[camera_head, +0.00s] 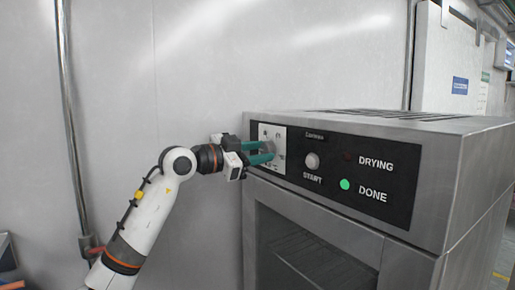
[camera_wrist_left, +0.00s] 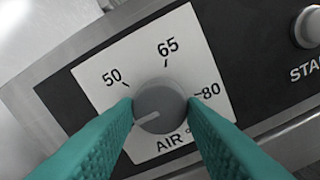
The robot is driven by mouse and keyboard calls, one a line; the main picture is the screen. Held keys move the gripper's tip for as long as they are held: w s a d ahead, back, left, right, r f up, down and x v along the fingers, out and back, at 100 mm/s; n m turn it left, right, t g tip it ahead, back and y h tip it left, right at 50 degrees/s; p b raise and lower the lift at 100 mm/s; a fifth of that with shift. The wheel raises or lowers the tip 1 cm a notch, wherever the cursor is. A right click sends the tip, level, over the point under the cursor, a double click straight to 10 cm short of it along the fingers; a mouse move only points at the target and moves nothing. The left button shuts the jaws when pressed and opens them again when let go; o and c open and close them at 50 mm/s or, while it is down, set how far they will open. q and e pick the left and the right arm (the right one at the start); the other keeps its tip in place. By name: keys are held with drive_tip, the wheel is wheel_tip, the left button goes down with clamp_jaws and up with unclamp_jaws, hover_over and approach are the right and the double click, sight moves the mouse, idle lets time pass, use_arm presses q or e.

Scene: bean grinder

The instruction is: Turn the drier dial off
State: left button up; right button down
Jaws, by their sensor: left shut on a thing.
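The drier (camera_head: 345,180) is a grey metal box with a black control panel. Its grey round dial (camera_wrist_left: 160,106) sits on a white plate (camera_wrist_left: 200,70) marked 50, 65, 80 and AIR. A light line on the dial's face points to the lower left, towards the left finger. My left gripper (camera_head: 268,152) reaches in from the left, with its teal fingers on either side of the dial, shut on it. The fingers hide parts of the plate beside and below the dial in the left wrist view. My right gripper is not in view.
The START button (camera_head: 312,160) is right of the dial plate. The green DONE light (camera_head: 345,184) is lit; the DRYING light (camera_head: 347,157) is dark. A door with a dark window (camera_head: 310,255) is below the panel. A bare wall (camera_head: 190,75) stands behind my left arm.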

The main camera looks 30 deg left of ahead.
use_arm(q)
drive_tip(key=shift+n+p, duration=0.5)
drive_tip(key=shift+n, duration=1.1)
drive_tip(key=o, duration=1)
drive_tip(key=shift+s+a+f, duration=0.15)
drive_tip(key=shift+s, duration=0.3)
drive_tip(key=b+v, duration=0.5)
drive_tip(key=v, duration=0.6)
